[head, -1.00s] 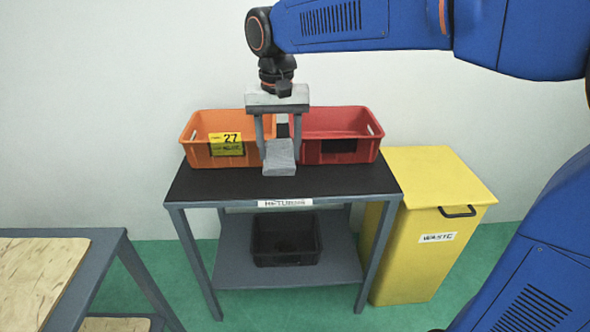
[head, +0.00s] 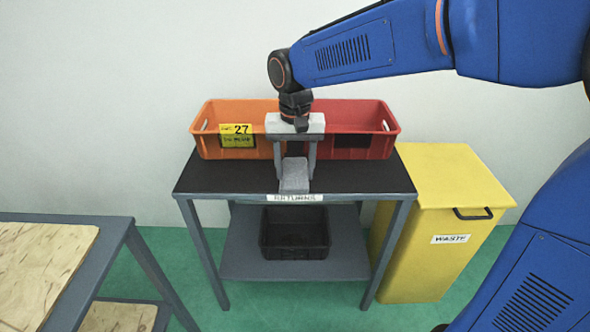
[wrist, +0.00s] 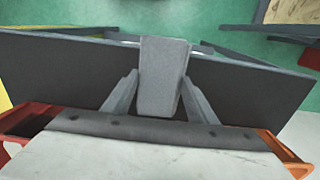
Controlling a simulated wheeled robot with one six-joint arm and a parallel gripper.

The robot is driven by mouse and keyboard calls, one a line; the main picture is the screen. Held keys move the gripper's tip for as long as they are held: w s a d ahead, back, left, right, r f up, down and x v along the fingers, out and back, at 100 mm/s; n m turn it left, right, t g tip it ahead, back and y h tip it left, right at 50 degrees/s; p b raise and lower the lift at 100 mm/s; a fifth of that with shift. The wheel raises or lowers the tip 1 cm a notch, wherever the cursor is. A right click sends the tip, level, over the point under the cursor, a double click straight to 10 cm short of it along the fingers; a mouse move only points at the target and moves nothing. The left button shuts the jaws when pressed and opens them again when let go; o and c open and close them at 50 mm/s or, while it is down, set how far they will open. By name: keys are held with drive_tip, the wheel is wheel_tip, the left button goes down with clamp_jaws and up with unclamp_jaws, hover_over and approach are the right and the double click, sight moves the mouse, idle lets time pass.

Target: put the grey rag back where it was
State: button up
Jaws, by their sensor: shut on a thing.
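The grey rag (head: 294,177) is a small folded block between the fingers of my gripper (head: 295,174), which is shut on it. It is over the front middle of the black-topped table (head: 230,181) labelled RETURNS, near the front edge. Whether its underside touches the top cannot be told. In the wrist view the rag (wrist: 163,75) stands out beyond both fingers of my gripper (wrist: 160,92), with the dark tabletop (wrist: 60,80) on either side.
An orange bin (head: 220,149) with a yellow 27 card and a red bin (head: 355,145) stand at the table's back. A black crate (head: 294,249) sits on the lower shelf. A yellow waste bin (head: 420,255) stands right; a wood-topped bench (head: 40,255) stands left.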

sight(295, 172)
drive_tip(key=shift+f, duration=0.3)
drive_tip(key=shift+f, duration=0.15)
drive_tip(key=o, duration=1)
wheel_tip(295, 172, up, 12)
drive_tip(key=shift+r, duration=0.2)
